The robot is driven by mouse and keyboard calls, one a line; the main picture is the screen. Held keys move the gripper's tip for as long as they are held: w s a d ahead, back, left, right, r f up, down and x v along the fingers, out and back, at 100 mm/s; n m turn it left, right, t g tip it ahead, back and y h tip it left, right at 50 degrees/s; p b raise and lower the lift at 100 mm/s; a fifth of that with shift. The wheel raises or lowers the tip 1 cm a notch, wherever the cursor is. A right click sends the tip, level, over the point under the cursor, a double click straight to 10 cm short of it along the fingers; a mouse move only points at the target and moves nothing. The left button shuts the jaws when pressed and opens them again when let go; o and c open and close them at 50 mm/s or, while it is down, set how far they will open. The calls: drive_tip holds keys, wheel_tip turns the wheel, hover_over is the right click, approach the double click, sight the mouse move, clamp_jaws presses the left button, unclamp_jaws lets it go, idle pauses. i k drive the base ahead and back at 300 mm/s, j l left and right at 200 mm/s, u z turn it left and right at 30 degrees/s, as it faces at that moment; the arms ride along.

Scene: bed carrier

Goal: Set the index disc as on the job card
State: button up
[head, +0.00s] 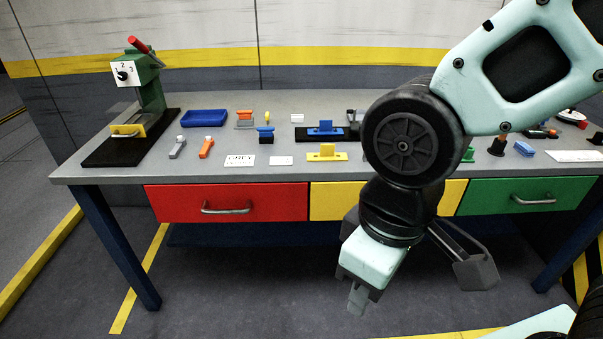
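A green press (150,85) with a red-handled lever stands at the left end of the workbench. On its front is a white number plate (137,73) with a black knob-like disc (122,76); the figures 2 and 3 show, but the exact setting is too small to tell. A white card (240,160) with dark lettering, apparently "GREY", lies near the front edge; whether it is the job card I cannot tell. My gripper (416,288) hangs in front of the bench, fingers spread, open and empty, far to the right of the press.
The workbench (215,173) has red (230,202), yellow and green drawers. A blue tray (204,118), a yellow block (327,153), a blue block (326,130) and small tools lie on top. A yellow clamp piece (128,131) sits on the press's black base. My arm hides part of the bench.

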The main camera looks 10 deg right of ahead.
sight(570, 114)
drive_tip(key=i+j+u, duration=0.1)
drive_tip(key=i, duration=0.4)
drive_tip(key=z, duration=2)
drive_tip(key=i+l+u, duration=0.25)
drive_tip(key=i+l, duration=0.4)
drive_tip(key=i, duration=0.25)
drive_tip(key=i+l+u, duration=0.25)
drive_tip(key=i+l, duration=0.55)
drive_tip(key=i+l+u, duration=0.25)
drive_tip(key=i+l, duration=0.6)
drive_tip(key=l, duration=0.1)
